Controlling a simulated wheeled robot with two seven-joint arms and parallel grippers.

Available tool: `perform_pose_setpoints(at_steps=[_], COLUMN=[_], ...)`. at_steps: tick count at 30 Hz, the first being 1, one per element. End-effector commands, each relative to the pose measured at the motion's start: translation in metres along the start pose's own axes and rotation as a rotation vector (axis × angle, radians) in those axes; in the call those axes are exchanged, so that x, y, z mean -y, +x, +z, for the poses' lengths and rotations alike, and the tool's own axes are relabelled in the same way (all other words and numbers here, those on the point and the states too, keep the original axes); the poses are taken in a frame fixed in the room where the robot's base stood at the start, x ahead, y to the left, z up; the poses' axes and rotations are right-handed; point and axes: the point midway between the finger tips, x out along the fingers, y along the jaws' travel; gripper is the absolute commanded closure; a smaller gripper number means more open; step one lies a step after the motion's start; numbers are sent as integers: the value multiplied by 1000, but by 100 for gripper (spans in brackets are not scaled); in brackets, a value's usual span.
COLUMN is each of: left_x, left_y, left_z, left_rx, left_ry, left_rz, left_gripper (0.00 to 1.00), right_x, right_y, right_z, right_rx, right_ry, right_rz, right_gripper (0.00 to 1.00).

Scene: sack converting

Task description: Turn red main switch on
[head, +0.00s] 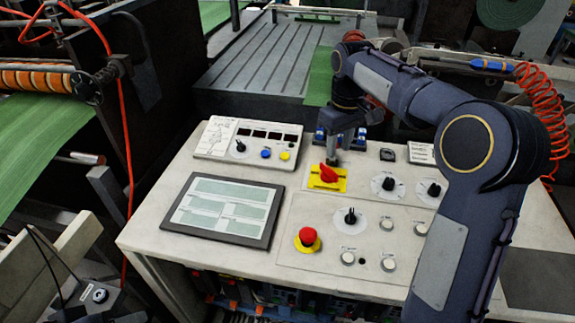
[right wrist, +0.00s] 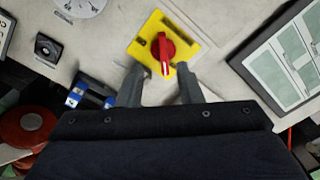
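The red main switch (head: 328,173) is a red rotary knob on a yellow plate (head: 313,184) on the control panel. In the right wrist view the red knob (right wrist: 164,52) sits on its yellow plate (right wrist: 190,45), just beyond the fingertips. My right gripper (head: 332,158) is above and just behind the knob in the head view. In the right wrist view its two fingers (right wrist: 160,80) are spread apart, with the knob ahead of the gap and nothing between them. Whether a finger touches the plate I cannot tell. My left gripper is not in view.
A red emergency button (head: 307,238) and a black rotary knob (head: 350,216) stand in front of the switch. A tablet-like screen (head: 268,238) lies to the left. Dials (head: 388,184) are to the right. Blue-and-black parts (right wrist: 90,93) lie beside the gripper.

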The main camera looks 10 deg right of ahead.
Motion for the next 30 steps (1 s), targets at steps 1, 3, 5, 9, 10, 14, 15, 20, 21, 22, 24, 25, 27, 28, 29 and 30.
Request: perform_pose_setpoints(at_steps=[1,3,5,9,10,14,15,20,21,22,24,25,27,28,29,30], left_x=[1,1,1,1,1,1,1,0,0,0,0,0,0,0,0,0], left_y=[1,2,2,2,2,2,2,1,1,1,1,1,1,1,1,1], left_z=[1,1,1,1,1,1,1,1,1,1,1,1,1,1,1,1], left_rx=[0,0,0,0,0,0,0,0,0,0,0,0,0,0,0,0], left_ry=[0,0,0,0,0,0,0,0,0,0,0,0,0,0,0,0], left_rz=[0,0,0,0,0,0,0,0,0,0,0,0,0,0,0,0], left_gripper=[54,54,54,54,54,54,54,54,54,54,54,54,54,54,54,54], right_x=[-1,-2,-2,-3,-3,-3,-2,-3,-3,-3,-3,-3,-3,-3,-3,-3], right_y=[4,8,12,30,35,56,62,79,81,82,84,84,84,84,84,84], right_z=[-5,-8,-9,-8,-8,-8,-8,-8,-7,-7,-7,-8,-8,-8,-8,-8], right_rx=[10,18,22,23,23,22,22,20,20,19,18,18,18,18,18,18], right_ry=[-6,-10,-12,-12,-12,-12,-12,-11,-11,-11,-11,-11,-11,-11,-11,-11], right_rz=[7,12,13,12,11,11,11,11,11,11,11,11,12,12,12,11], right_gripper=[67,67,67,67,67,67,67,67,67,67,67,67,67,67,67,67])
